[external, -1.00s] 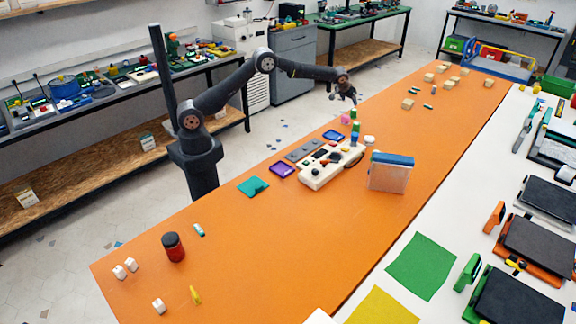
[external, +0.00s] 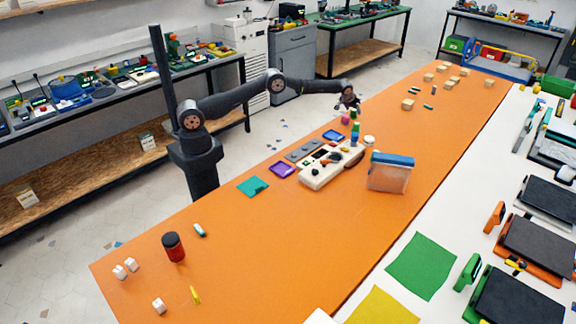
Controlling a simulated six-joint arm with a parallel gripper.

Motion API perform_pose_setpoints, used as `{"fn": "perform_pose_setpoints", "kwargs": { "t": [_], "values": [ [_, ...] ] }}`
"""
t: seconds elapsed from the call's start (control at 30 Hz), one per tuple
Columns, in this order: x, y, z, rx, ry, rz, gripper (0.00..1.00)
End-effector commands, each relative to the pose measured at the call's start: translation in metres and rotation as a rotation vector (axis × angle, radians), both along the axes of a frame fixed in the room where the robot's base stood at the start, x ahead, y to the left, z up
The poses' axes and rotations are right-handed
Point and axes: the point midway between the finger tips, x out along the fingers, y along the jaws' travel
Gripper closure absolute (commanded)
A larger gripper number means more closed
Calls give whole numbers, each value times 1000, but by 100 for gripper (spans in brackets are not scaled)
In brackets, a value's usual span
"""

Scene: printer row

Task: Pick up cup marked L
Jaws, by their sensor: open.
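My gripper (external: 350,104) is above the orange table's left edge, just behind a small group of coloured pieces. It is open, and nothing shows between its fingers. The group has a pink piece (external: 345,120), a green and blue upright piece (external: 355,135) and a small round white piece (external: 369,140). No letter L is readable on anything, so I cannot tell which thing is the marked cup. A red jar with a black lid (external: 174,248) stands upright at the near left, far from my gripper.
A cream device (external: 330,167) and a blue-topped clear box (external: 390,172) stand mid-table. Flat purple (external: 283,169) and teal (external: 253,187) pieces lie beside them. Wooden blocks (external: 408,104) are scattered at the far end. The near middle of the orange table (external: 270,250) is clear.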

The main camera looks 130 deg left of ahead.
Motion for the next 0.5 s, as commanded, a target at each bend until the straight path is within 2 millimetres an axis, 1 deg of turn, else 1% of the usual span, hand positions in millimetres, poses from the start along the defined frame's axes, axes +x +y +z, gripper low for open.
{"fn": "perform_pose_setpoints", "kwargs": {
  "t": [0.03, 0.17, 0.43, 0.47, 0.5],
  "values": [
    [0, 2, -4, 0, -1, 1, 36],
    [0, 6, -9, 2, -1, 2, 36],
    [0, 6, -10, 3, -1, 2, 36],
    [0, 6, -10, 3, -1, 2, 38],
    [0, 6, -10, 3, -1, 1, 45]
  ]
}}
